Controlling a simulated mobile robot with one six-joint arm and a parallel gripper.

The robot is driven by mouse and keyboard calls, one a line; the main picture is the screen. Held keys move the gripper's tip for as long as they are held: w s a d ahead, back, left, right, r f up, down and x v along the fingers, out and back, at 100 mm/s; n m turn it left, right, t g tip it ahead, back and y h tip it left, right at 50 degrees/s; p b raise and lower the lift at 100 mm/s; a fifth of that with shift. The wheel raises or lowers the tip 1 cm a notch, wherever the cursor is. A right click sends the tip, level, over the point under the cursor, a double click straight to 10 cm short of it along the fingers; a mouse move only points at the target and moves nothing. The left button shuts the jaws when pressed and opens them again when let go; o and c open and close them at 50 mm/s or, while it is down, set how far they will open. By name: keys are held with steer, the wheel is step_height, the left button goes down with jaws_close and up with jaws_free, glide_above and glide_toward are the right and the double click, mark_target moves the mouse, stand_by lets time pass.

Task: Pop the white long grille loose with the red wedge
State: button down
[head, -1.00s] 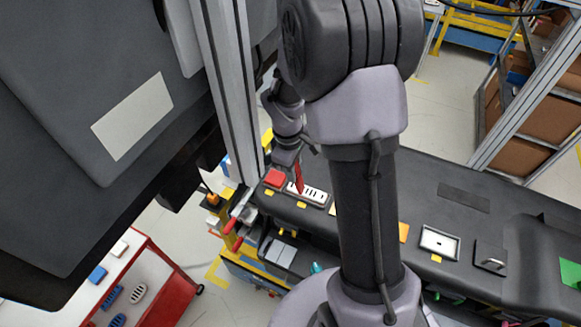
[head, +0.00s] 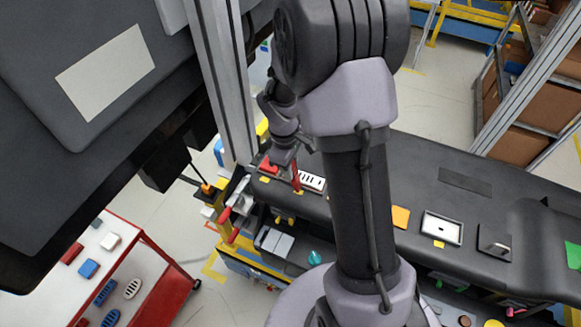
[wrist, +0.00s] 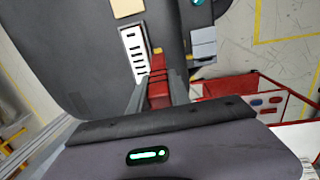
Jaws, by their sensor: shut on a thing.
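The white long grille (head: 313,182) lies on the dark dashboard, a pale strip with dark slots; it also shows in the wrist view (wrist: 133,48). My gripper (head: 293,160) is shut on the red wedge (head: 297,180), which points down at the grille's left end. In the wrist view my gripper (wrist: 159,88) holds the wedge (wrist: 158,98) beside the near end of the grille. I cannot tell whether the tip touches the grille or is under its edge. The grille looks seated and flat. My arm hides part of the dashboard to its right.
A red block (head: 267,166) sits just left of the wedge. A white frame (head: 442,228) and a dark square part (head: 494,241) lie farther right on the dashboard. A grey metal post (head: 222,80) stands close left of my arm. A red cart (head: 165,268) stands at lower left.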

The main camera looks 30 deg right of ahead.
steer(key=shift+f+b, duration=0.55)
steer(key=shift+f, duration=0.05)
stand_by(1.4)
step_height(320, 180, up, 7)
steer(key=p, duration=0.5)
steer(key=shift+r+p, duration=0.1)
steer(key=shift+p, duration=0.25)
